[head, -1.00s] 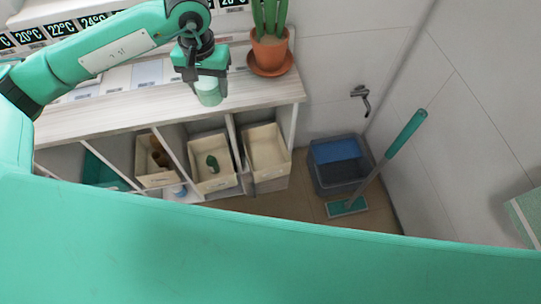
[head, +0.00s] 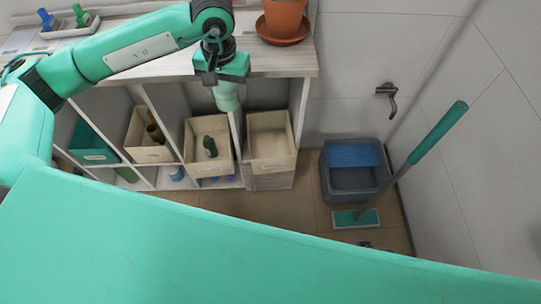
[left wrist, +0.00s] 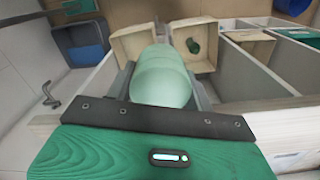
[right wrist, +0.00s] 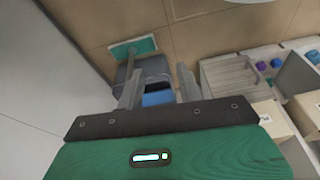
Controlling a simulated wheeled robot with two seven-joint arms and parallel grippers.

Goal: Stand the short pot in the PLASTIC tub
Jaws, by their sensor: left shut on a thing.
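The short pot is a pale green, rounded jar (head: 227,97). My left gripper (head: 222,78) is shut on it and holds it in the air by the counter's front edge, above the bins. The pot also fills the middle of the left wrist view (left wrist: 162,77), between the fingers. Below are open beige tubs: an empty one at right (head: 271,158), one with a dark green bottle (head: 199,166), and one with brown items (head: 147,154). Their labels are too small to read. My right gripper (right wrist: 160,90) is open and empty, visible only in the right wrist view.
A teal bin (head: 93,156) sits further left in the shelf. The wooden counter (head: 285,62) carries a potted plant (head: 284,15) and a tray with small bottles (head: 70,27). A grey bucket (head: 355,180) and a mop (head: 437,137) stand at right. Floor before the shelf is clear.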

